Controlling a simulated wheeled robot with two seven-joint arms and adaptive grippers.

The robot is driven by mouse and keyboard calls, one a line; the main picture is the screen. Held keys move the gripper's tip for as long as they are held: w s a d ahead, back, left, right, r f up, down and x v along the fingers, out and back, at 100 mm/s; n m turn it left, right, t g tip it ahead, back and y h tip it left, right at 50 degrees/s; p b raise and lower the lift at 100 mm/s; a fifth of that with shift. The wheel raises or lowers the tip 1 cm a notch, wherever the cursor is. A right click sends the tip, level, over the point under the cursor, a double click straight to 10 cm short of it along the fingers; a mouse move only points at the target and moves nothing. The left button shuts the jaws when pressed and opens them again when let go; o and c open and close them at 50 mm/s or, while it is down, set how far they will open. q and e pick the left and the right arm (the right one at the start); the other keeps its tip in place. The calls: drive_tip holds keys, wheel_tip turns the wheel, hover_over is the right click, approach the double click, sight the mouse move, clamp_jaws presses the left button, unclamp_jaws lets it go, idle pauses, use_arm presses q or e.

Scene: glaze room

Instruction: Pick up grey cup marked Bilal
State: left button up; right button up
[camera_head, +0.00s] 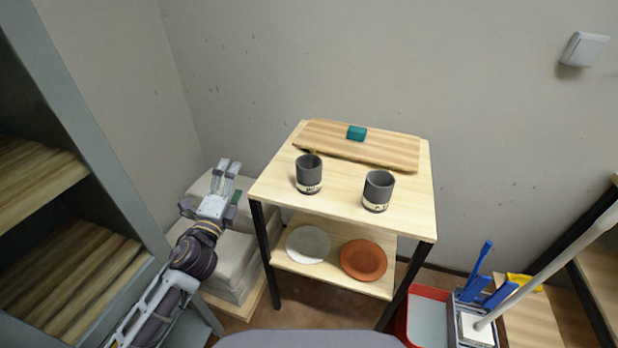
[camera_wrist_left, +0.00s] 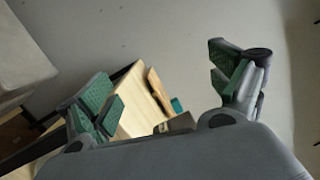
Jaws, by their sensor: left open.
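Two grey cups stand upright on the top of a small wooden table (camera_head: 270,190). The left cup (camera_head: 309,170) and the right cup (camera_head: 378,188) each have a pale label band low on the side. The lettering is too small to read, so I cannot tell which is marked Bilal. My left gripper (camera_head: 229,176) is open and empty, to the left of the table and apart from both cups. In the left wrist view its green-padded fingers (camera_wrist_left: 165,85) are spread, with the tabletop edge and part of a grey cup (camera_wrist_left: 181,122) beyond. My right gripper is not in view.
A wooden board (camera_head: 390,151) with a teal block (camera_head: 357,132) lies at the table's back. A white plate (camera_head: 308,244) and an orange plate (camera_head: 363,260) lie on the lower shelf. Pale stacked bags (camera_head: 232,262) stand left; a red bucket (camera_head: 406,318) stands right.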

sight(297, 170)
use_arm(q)
drive_tip(key=d+m+g+h, duration=0.4)
drive_tip(key=m+h, duration=0.2)
drive_tip(key=m, duration=0.6)
drive_tip(key=d+m+g+h, duration=0.5)
drive_tip(key=m, duration=0.8)
drive_tip(key=shift+s+f+h, duration=0.35)
drive_tip(key=shift+s+h, duration=0.05)
drive_tip(key=shift+p+x, duration=0.45)
drive_tip(key=shift+x, duration=3.05)
drive_tip(key=shift+w+d+p, duration=0.3)
drive_tip(key=shift+w+d, duration=0.05)
drive_tip(key=shift+d, duration=0.35)
drive_tip(key=shift+w, duration=0.1)
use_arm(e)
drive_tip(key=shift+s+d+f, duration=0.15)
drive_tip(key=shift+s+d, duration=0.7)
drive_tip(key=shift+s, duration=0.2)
